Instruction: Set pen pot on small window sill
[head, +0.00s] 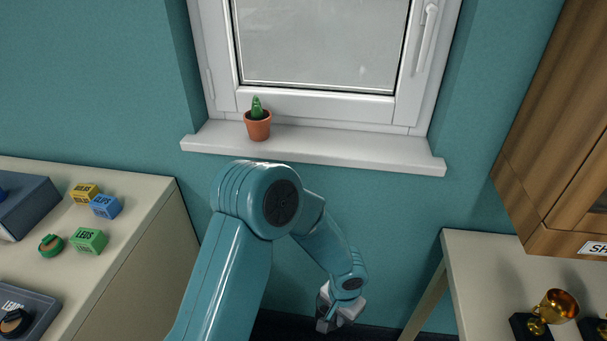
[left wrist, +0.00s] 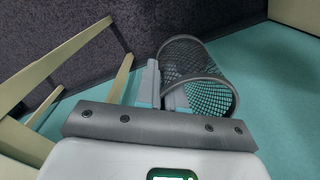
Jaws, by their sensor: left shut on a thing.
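The small window sill (head: 350,146) is a white ledge under the window in the head view, with a potted cactus (head: 258,122) near its left end. My left gripper (head: 328,316) hangs low in front of the wall, below the sill. In the left wrist view my left gripper (left wrist: 163,95) is shut on the rim of the pen pot (left wrist: 197,68), a dark wire-mesh cup. The pot looks tilted on its side in that view, with its open end toward the lower right. In the head view the pot is mostly hidden or too small to tell. My right gripper is not in view.
The sill is bare right of the cactus. A left cabinet (head: 150,215) carries several coloured blocks. A right table (head: 480,265) holds a gold trophy (head: 550,310). A wooden wall cabinet (head: 560,130) hangs at the right. The window handle (head: 428,35) juts out above the sill.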

